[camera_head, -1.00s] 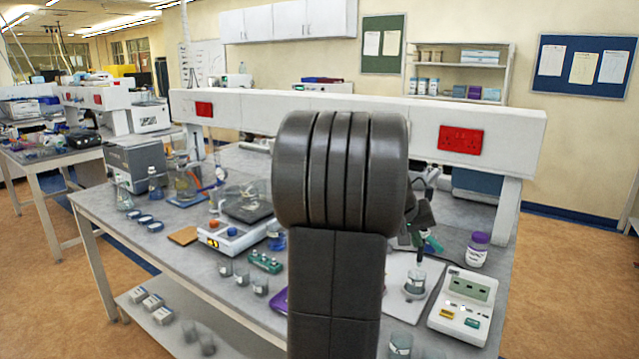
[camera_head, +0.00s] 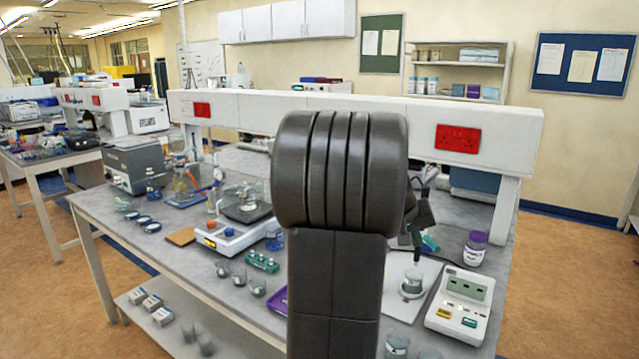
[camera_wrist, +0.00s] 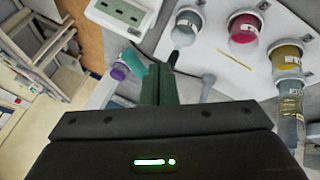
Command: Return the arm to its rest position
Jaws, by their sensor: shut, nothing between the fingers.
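My arm covers the middle of the head view and hides part of the bench. My gripper shows just right of it, above the white board (camera_head: 428,277); its green fingers (camera_wrist: 158,84) show together and empty in the wrist view. In the wrist view a jar with grey contents (camera_wrist: 186,28), one with red contents (camera_wrist: 243,30) and one with yellow contents (camera_wrist: 287,55) stand on the board beyond the fingertips. No contact with them shows.
The purple-capped bottle (camera_head: 475,248) and a white instrument with a display (camera_head: 461,305) stand close right of the gripper. Beakers (camera_head: 257,287), a balance (camera_head: 232,238) and other glassware crowd the bench left of my arm. A white raised shelf (camera_head: 350,108) runs behind.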

